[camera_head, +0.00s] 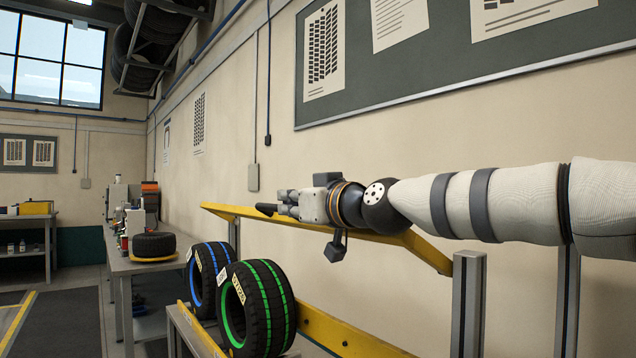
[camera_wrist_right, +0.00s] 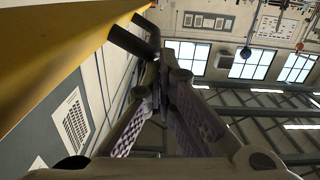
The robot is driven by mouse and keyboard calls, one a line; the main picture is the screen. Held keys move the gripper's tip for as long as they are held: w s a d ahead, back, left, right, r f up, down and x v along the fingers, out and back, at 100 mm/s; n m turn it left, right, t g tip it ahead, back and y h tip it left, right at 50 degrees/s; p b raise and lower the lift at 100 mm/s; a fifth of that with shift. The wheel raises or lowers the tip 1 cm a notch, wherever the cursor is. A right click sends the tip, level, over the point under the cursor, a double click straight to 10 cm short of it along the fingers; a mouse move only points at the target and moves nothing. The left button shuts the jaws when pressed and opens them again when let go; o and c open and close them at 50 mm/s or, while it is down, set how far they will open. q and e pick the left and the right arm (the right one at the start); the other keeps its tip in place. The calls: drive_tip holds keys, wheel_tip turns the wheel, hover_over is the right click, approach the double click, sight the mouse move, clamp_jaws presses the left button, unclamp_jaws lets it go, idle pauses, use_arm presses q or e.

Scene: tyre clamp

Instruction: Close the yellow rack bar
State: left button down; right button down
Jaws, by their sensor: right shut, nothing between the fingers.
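The yellow rack bar (camera_head: 428,250) runs along the wall side of the tyre rack, above the tyres. My right gripper (camera_head: 268,209) is shut and empty, pointing left beside the far part of the bar. In the right wrist view the shut fingers (camera_wrist_right: 160,72) show at the centre, with the yellow bar (camera_wrist_right: 62,45) close by at the upper left. A dark rod (camera_wrist_right: 133,41) sticks out by the bar's end, near the fingertips; I cannot tell whether they touch. My left gripper is not in view.
A green-ringed tyre (camera_head: 262,308) and a blue-ringed tyre (camera_head: 207,275) stand on the rack below. A lower yellow rail (camera_head: 345,332) and a grey post (camera_head: 467,300) are at the near right. A workbench (camera_head: 150,264) with a lying tyre is further back.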

wheel_tip(320, 180, down, 8)
drive_tip(key=s+a+n, duration=0.1)
drive_tip(key=a+n, duration=0.1)
drive_tip(key=n, duration=0.2)
drive_tip(key=shift+s+a+n, duration=0.2)
drive_tip(key=shift+a+n, duration=0.05)
drive_tip(key=shift+n, duration=0.05)
drive_tip(key=shift+r, duration=0.1)
